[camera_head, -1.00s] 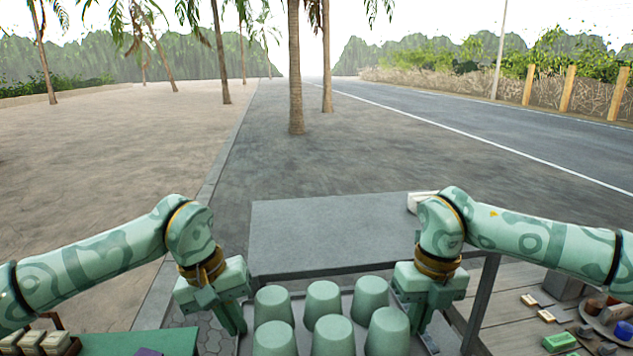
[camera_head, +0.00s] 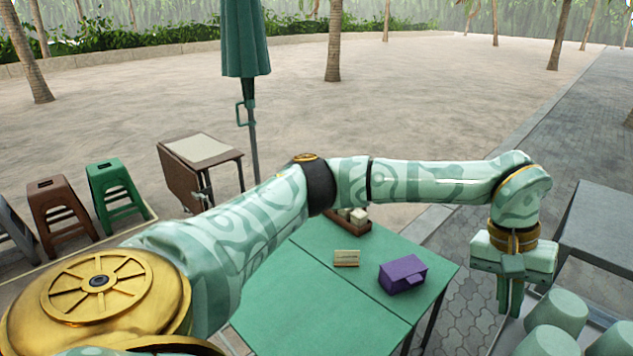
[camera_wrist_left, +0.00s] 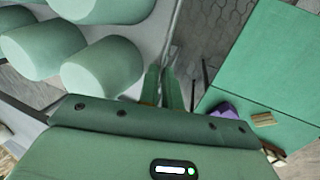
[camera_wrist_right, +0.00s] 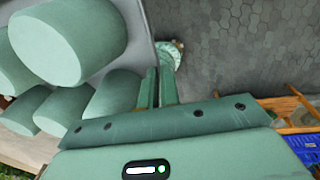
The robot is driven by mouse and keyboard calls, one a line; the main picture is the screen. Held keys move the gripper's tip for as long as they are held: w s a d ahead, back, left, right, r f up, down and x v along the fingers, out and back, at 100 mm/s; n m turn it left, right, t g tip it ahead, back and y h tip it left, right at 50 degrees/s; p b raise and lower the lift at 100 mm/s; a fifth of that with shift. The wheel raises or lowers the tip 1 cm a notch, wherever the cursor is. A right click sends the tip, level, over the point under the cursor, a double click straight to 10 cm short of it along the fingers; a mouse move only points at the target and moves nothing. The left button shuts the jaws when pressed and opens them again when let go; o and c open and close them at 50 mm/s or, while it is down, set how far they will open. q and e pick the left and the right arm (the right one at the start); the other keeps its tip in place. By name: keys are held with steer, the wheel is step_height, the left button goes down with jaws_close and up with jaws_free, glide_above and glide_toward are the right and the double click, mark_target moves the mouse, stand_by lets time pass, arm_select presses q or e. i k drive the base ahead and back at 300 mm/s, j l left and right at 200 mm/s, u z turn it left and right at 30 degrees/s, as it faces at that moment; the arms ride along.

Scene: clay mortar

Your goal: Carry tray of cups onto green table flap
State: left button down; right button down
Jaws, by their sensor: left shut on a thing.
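My left gripper (camera_head: 515,303) is shut on the rim of the grey tray (camera_head: 507,338), at the lower right of the head view. Several pale green cups (camera_head: 560,310) stand upside down on the tray; the left wrist view shows them too (camera_wrist_left: 100,65). My right gripper (camera_wrist_right: 160,75) shows only in its wrist view, its fingers close together on the tray's edge (camera_wrist_right: 140,35) beside the cups (camera_wrist_right: 68,38). The green table (camera_head: 310,300) lies left of the tray, apart from it. Its top has a seam between two panels; I cannot tell which is the flap.
A purple box (camera_head: 402,277), a small pale holder (camera_head: 346,258) and a brown box of white blocks (camera_head: 350,221) stand on the green table. A grey table (camera_head: 603,225) is at the right. Stools (camera_head: 112,195), a brown table (camera_head: 200,160) and a closed umbrella (camera_head: 245,40) stand beyond.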

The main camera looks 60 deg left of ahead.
mark_target(291, 299)
steer(key=k+u, duration=0.15)
steer(key=u, duration=0.3)
steer(key=k+j+u, duration=0.1)
steer(key=u, duration=1.95)
steer(key=i+l+u, duration=0.15)
steer(key=l, duration=0.3)
steer(key=i+l+u, duration=0.2)
steer(key=l, duration=0.25)
steer(key=l+u, duration=0.15)
steer(key=l, duration=0.3)
steer(key=i+l, duration=0.1)
steer(key=l, duration=0.8)
steer(key=i, duration=0.05)
